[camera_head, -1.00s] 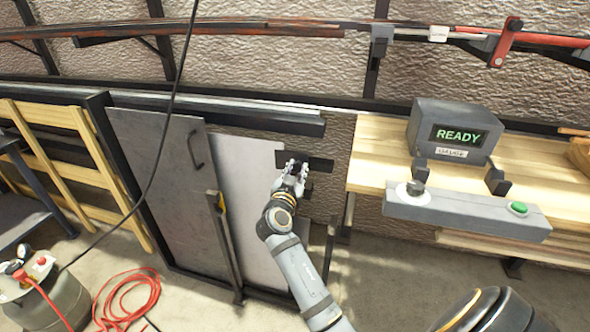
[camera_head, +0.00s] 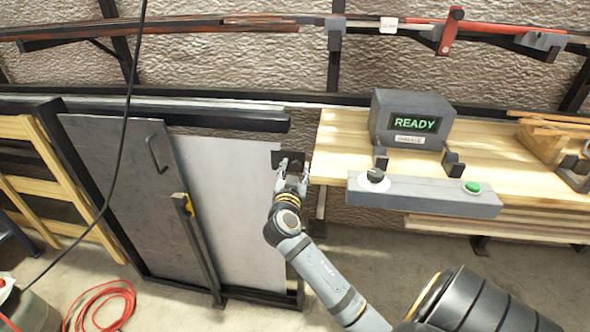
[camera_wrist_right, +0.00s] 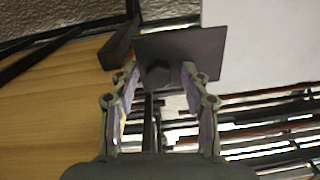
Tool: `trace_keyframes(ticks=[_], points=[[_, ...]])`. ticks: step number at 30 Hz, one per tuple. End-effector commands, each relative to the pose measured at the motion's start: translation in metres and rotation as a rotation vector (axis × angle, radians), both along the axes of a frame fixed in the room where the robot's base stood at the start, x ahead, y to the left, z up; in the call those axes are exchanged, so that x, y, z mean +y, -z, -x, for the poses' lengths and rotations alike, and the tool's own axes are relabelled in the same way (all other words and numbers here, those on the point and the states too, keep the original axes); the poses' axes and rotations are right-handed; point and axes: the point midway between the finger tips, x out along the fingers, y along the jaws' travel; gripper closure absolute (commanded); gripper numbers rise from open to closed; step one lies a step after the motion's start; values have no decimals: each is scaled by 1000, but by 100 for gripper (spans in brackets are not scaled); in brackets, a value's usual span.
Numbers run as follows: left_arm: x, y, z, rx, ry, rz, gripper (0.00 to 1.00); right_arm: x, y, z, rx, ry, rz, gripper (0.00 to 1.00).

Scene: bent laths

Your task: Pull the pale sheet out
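The pale sheet (camera_head: 232,205) stands upright in a dark floor rack, its left side behind a dark grey panel (camera_head: 112,165). A dark plate (camera_head: 275,157) sits at its upper right edge. In the right wrist view the pale sheet (camera_wrist_right: 262,45) is at the top right and the dark plate (camera_wrist_right: 190,48) is in front of my fingertips. My right gripper (camera_head: 291,168) is at this plate. Its fingers (camera_wrist_right: 158,80) are wide apart, with a small dark knob (camera_wrist_right: 158,74) between the tips. Whether a finger touches the plate is unclear. My left gripper is out of view.
A wooden bench (camera_head: 335,150) stands to the right, with a READY box (camera_head: 408,125) and a grey bar with a green button (camera_head: 425,196). A black post (camera_head: 203,250) stands before the sheet. A red cable (camera_head: 100,305) lies on the floor, lower left.

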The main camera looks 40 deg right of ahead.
Motion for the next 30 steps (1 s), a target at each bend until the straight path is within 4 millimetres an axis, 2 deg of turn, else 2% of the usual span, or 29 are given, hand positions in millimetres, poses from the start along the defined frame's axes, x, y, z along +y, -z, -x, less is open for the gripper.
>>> trace_keyframes(ticks=[8, 21, 30], points=[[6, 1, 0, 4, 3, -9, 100, 2, 1, 1, 1, 0, -2, 52], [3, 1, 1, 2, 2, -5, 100, 49, 2, 45, 1, 0, -7, 52], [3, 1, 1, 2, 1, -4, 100, 55, 0, 51, 0, 0, 0, 52]])
